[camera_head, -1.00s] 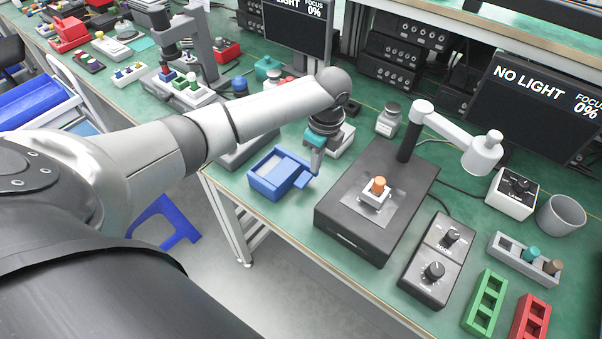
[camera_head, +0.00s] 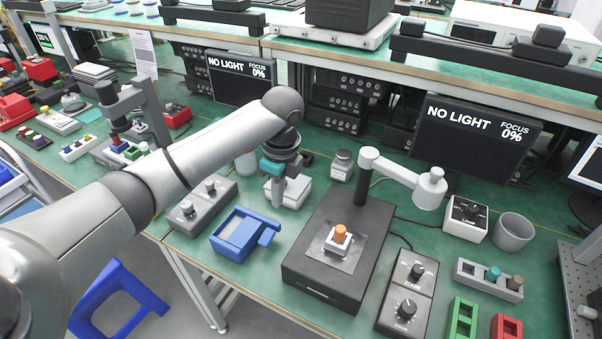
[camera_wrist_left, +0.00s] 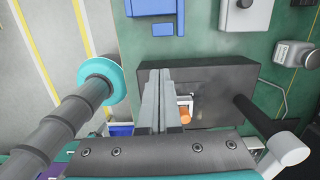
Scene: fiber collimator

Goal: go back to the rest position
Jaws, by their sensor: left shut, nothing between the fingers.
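My right gripper is in neither view.
A blue tray (camera_head: 262,240) lies left of the black base. A lamp arm (camera_head: 395,172) overhangs the base's right side. A two-knob controller (camera_head: 408,296), a grey cup (camera_head: 513,232), and green (camera_head: 462,318) and red (camera_head: 506,328) holders stand right. Monitors line the back.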

